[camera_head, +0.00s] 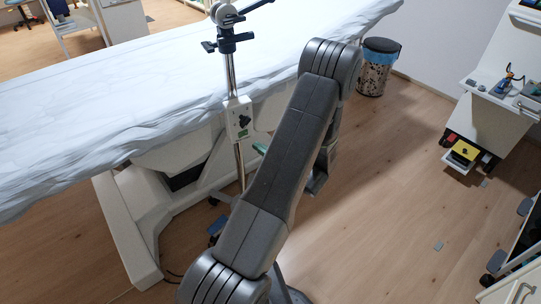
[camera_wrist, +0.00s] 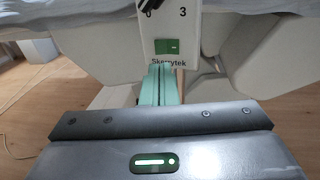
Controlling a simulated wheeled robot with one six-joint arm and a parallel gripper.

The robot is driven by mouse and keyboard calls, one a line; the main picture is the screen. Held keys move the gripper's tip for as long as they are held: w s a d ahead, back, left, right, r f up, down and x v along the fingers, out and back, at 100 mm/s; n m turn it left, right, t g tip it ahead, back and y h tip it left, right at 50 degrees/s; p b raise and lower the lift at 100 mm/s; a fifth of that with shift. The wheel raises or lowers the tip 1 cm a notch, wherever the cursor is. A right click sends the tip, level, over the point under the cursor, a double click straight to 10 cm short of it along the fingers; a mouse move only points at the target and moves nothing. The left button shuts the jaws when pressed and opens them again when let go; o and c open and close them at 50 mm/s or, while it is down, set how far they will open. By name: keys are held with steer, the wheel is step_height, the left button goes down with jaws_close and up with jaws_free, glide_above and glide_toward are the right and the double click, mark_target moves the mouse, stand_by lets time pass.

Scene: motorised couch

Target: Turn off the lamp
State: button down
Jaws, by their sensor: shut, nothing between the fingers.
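The lamp's pole (camera_head: 232,77) stands beside the couch, and its head runs out of the top of the head view. A pale control box (camera_head: 239,119) with a black knob (camera_head: 243,121) is on the pole. In the wrist view the box (camera_wrist: 190,46) shows the digits 0 and 3, a green switch (camera_wrist: 173,46) and a printed name. The knob is only partly visible there, at the top edge. My gripper (camera_wrist: 160,69) is shut and empty, its green fingers pointing at the lower part of the box. I cannot tell whether they touch. The lamp's light is not visible.
The couch with a white sheet (camera_head: 90,100) lies behind and left of the pole; its base (camera_head: 130,215) stands below. A bin (camera_head: 376,67) is at the back. A white cabinet (camera_head: 490,120) with tools stands at right. The floor between is mostly clear.

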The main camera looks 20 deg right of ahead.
mark_target(241, 135)
steer(key=shift+x, duration=3.2)
steer(key=shift+w+a+b, duration=0.1)
steer(key=shift+a+b, duration=0.05)
steer(key=shift+b, duration=0.3)
steer(key=shift+r, duration=0.1)
